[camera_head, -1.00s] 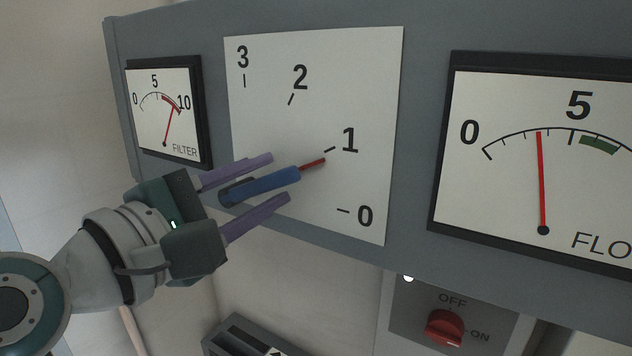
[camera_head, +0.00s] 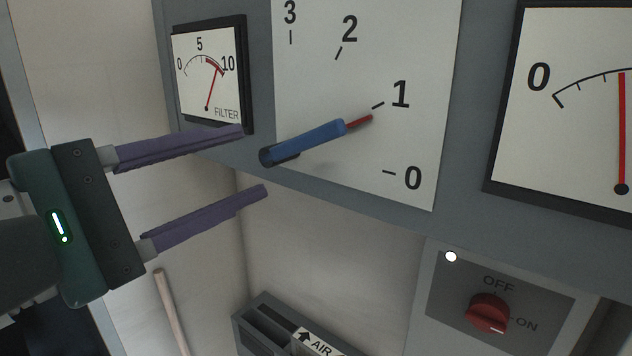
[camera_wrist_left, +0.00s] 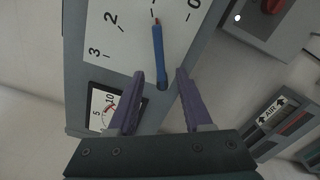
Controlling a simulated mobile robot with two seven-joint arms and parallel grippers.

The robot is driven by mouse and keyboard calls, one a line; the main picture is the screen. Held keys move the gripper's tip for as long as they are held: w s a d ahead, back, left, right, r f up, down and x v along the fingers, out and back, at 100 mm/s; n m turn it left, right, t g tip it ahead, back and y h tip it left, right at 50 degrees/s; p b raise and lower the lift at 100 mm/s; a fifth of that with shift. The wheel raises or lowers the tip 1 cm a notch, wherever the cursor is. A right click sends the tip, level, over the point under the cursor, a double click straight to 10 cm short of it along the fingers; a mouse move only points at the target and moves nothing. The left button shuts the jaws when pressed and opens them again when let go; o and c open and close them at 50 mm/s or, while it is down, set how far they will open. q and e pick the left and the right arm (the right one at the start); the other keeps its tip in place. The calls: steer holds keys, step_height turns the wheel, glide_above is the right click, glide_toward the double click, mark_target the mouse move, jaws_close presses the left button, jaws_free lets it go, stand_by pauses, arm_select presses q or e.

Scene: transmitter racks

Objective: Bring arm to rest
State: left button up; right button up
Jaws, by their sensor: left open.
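My left gripper (camera_head: 256,161) comes in from the left in the head view. Its two purple fingers are wide apart with nothing between them. The blue lever (camera_head: 308,143) with a red tip is pivoted on the white scale plate (camera_head: 420,40), just right of my fingertips and clear of them. Its tip points a little below the 1 mark. In the left wrist view the lever (camera_wrist_left: 158,52) shows beyond my open fingers (camera_wrist_left: 160,78). My right gripper is not in view.
The FILTER meter (camera_head: 208,75) is at the left end of the grey panel. The FLOW meter (camera_head: 575,110) is at right. Below are a red OFF/ON knob (camera_head: 488,312), a white lamp (camera_head: 451,257) and a slotted unit labelled AIR (camera_head: 290,335). A pale pole (camera_head: 171,310) stands lower left.

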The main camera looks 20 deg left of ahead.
arm_select(q)
steer(key=shift+s+a, duration=0.1)
steer(key=shift+s, duration=0.1)
stand_by(0.3)
steer(key=s+d+f+m+g+y+p, duration=0.1)
steer(key=s+d+f+m+g+p, duration=0.45)
steer(key=m, duration=0.65)
steer(key=s+a+f+m+g+y, duration=0.2)
steer(key=s+a+f+m+g, duration=0.1)
steer(key=s, duration=0.3)
steer(key=s+a+f+m+g+y+p, duration=0.1)
steer(key=s+a+f+m+g+y, duration=0.2)
steer(key=s+a+m+g, duration=0.1)
steer(key=shift+s+f+m+g, duration=0.45)
steer(key=shift+s+m, duration=0.4)
steer(key=shift+m, duration=0.35)
steer(key=shift+a, duration=0.1)
